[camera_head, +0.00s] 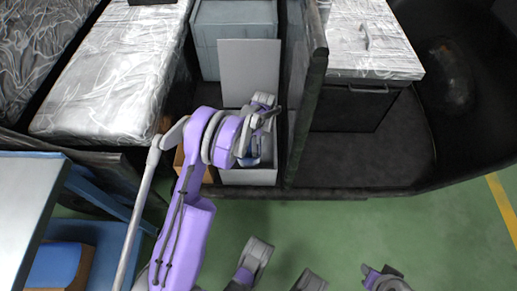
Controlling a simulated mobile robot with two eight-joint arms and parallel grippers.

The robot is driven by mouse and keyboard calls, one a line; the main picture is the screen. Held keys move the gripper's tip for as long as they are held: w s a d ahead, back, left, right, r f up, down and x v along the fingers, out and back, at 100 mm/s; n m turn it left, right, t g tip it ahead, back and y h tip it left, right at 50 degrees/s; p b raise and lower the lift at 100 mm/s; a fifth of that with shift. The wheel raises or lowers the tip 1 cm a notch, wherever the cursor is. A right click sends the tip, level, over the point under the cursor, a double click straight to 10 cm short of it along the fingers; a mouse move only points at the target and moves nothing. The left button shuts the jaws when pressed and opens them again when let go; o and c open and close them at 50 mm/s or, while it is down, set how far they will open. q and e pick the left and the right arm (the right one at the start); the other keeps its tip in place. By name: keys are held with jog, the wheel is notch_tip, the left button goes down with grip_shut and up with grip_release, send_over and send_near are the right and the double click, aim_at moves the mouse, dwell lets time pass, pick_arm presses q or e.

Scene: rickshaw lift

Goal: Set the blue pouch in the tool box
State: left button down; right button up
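The tool box seems to be the light grey box (248,178) on the floor of the rickshaw, with a flat lid or panel (249,70) raised behind it. My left gripper (268,112) is above this box and hides part of its inside. Its fingers are small and overlap, so I cannot tell whether they are open or shut. A small bluish patch (266,148) shows inside the box below the gripper; I cannot tell whether it is the pouch. Purple and grey parts of my own show along the bottom edge; my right gripper cannot be made out clearly.
A blue-grey bin (207,45) stands behind the box. Plastic-wrapped seats (110,75) lie to the left, and a dark post (308,110) stands close on the right. A blue cart (100,240) at lower left holds a blue item (55,264). Green floor is free in front.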

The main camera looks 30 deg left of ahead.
aim_at(249, 143)
pick_arm(q)
jog(key=shift+f+b, duration=0.65)
jog(key=shift+f, duration=2.15)
jog(key=shift+f, duration=0.1)
jog(key=c, duration=1.1)
grip_release()
jog(key=shift+o, duration=0.2)
